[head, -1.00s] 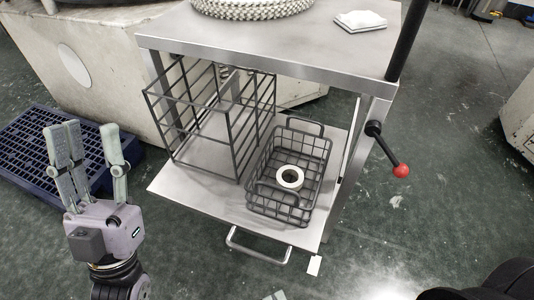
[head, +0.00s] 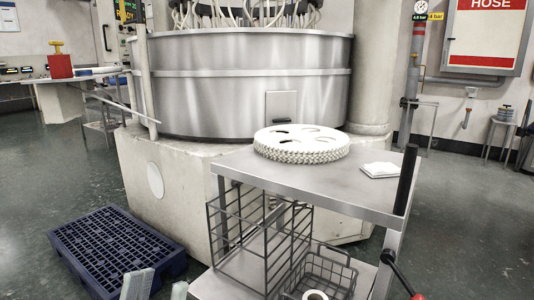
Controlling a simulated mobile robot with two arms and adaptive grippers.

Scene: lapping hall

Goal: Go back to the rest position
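My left gripper (head: 160,287) shows only its fingertips at the bottom edge of the head view. They stand apart with nothing between them. The rest of that gripper and its arm are below the picture. My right gripper is not in view.
The cart carries a toothed disc (head: 301,144) and white cloths (head: 380,170) on top. Below are a tall wire rack (head: 262,245) and a wire basket (head: 335,268) with a white ring (head: 315,295). A blue pallet (head: 112,250) lies left. A large steel drum machine (head: 225,85) stands behind.

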